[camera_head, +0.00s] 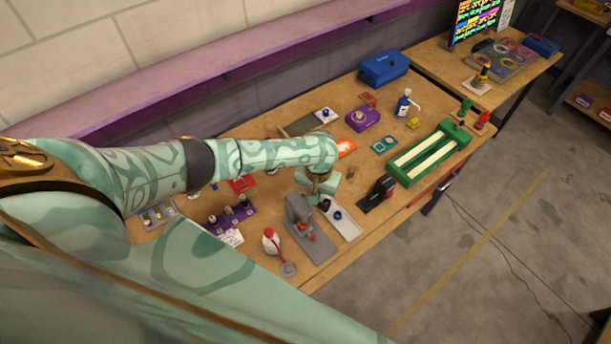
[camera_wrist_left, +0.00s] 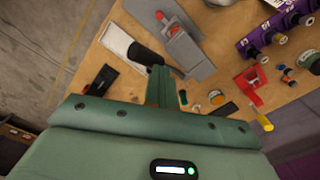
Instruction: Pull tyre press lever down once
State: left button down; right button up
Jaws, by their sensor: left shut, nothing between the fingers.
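The grey press (camera_head: 300,212), which I take to be the tyre press, stands on a grey base plate near the bench's front edge. It also shows in the left wrist view (camera_wrist_left: 182,48), with a small red part on its plate. A black cylindrical grip (camera_wrist_left: 147,57), apparently the lever's handle, sticks out beside the press; in the head view it shows as a dark knob (camera_head: 325,204). My left gripper (camera_wrist_left: 161,85) is shut and empty, its fingertips close to the black grip; I cannot tell whether they touch. My right gripper is not in view.
A pale tray (camera_head: 346,222) with a blue knob lies right of the press. A black device (camera_head: 381,191) and a green rack (camera_head: 428,155) stand further right. A red-and-white bottle (camera_head: 271,241) and a purple block with knobs (camera_head: 231,216) stand to the left.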

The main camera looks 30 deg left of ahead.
pick_arm(q)
jog(key=shift+w+a+r+p, duration=0.25)
jog(key=shift+a+r+p, duration=0.35)
jog(key=shift+r+p, duration=0.25)
jog(key=shift+w+a+r+p, duration=0.4)
jog(key=shift+a+r+p, duration=0.35)
jog(key=shift+a+r, duration=0.1)
jog(key=shift+w+a+r+p, duration=0.35)
jog(key=shift+a+r+p, duration=0.4)
jog(key=shift+a+r, duration=0.1)
notch_tip(320, 180, up, 8)
jog(key=w+a, duration=0.1)
jog(key=a, duration=0.1)
jog(key=shift+a, duration=0.4)
jog(key=shift+f, duration=0.1)
